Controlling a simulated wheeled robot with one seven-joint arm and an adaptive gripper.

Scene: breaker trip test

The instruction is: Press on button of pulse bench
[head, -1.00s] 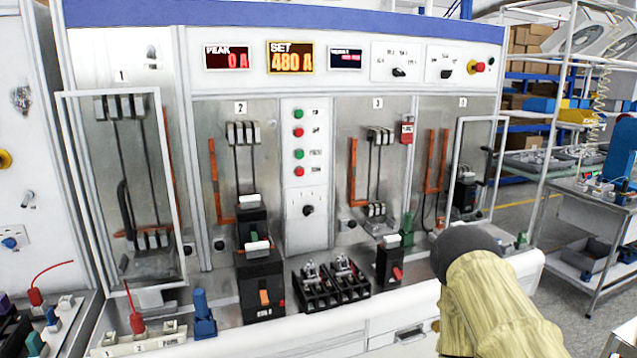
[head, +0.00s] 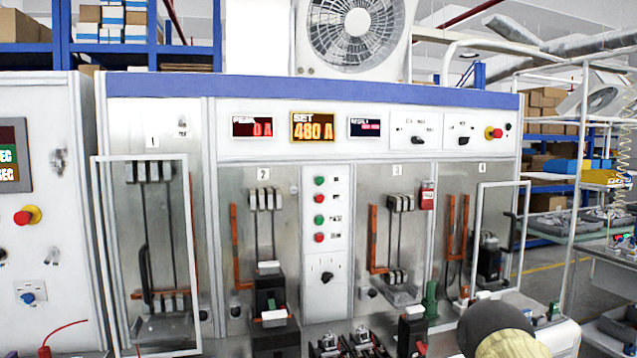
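The pulse bench (head: 350,88) fills the middle of the head view, with a blue top edge and numbered bays. Its narrow button panel (head: 338,262) stands between bays 2 and 3. From top to bottom it carries an upper green button (head: 319,181), an upper red button (head: 319,199), a lower green button (head: 319,219) and a lower red button (head: 319,238). Their small labels are too blurred to read surely. A dark rounded end with a pale yellow sleeve, likely part of my arm, shows at the lower right. My gripper's fingers are not visible.
The displays read PEAK 0 A (head: 252,126) and SET 480 A (head: 313,127). Framed clear doors stand ajar at bay 1 (head: 187,240) and bay 4 (head: 476,235). Black breakers (head: 270,295) stand in front of the panel's lower part. A red-and-yellow stop button (head: 495,133) is upper right.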

